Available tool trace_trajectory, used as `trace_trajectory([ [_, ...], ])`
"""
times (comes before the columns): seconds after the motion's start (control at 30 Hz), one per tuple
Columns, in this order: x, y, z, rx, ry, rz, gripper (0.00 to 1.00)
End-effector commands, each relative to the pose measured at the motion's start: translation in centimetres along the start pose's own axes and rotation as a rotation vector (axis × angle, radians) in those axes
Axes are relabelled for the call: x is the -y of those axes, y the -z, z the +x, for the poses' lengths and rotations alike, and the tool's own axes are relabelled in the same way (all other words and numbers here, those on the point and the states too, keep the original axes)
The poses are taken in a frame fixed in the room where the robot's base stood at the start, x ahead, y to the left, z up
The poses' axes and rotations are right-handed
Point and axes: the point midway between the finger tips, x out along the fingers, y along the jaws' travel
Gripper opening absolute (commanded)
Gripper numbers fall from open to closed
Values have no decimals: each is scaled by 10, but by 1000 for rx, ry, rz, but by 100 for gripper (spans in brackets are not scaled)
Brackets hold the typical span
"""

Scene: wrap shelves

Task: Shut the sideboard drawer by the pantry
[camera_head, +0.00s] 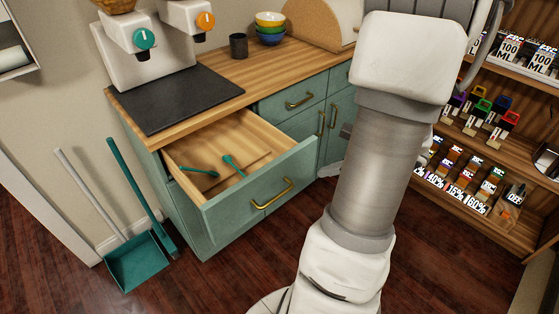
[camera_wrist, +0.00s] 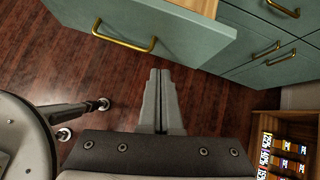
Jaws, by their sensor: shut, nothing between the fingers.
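The sideboard drawer (camera_head: 285,172) is pulled well open, its green front standing out from the teal sideboard (camera_head: 180,215) and its pale wooden inside showing. Two small teal utensils (camera_head: 233,165) lie in it. Its brass handle (camera_head: 272,195) is on the front. In the wrist view the drawer front (camera_wrist: 190,38) and handle (camera_wrist: 124,40) are at the top. My gripper (camera_wrist: 160,72) is shut and empty, its fingertips just below the drawer front in the picture. I cannot tell whether they touch it. My arm hides part of the sideboard's right side in the head view.
The pantry shelves (camera_head: 490,140) with small boxes stand at the right. A teal dustpan (camera_head: 137,262) and a brush lean at the left. A coffee machine, dark mat (camera_head: 185,95) and bowls (camera_head: 270,30) sit on the worktop. Dark wood floor is clear in front of the drawer.

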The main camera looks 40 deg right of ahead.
Motion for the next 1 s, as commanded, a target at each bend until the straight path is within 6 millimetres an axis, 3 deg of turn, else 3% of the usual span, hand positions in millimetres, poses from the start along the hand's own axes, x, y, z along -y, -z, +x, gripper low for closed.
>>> trace_trajectory([
  [0.03, 5, 18, 3, 10, 31, 86, 0],
  [0.1, 12, 29, 2, 22, 65, 165, 0],
  [0.23, 16, 38, 4, 33, 90, 225, 0],
  [0.37, 17, 38, 18, 33, 89, 226, 0],
  [0.77, 24, 37, 102, 32, 87, 222, 0],
  [1.0, 32, 12, 122, 33, 90, 218, 0],
])
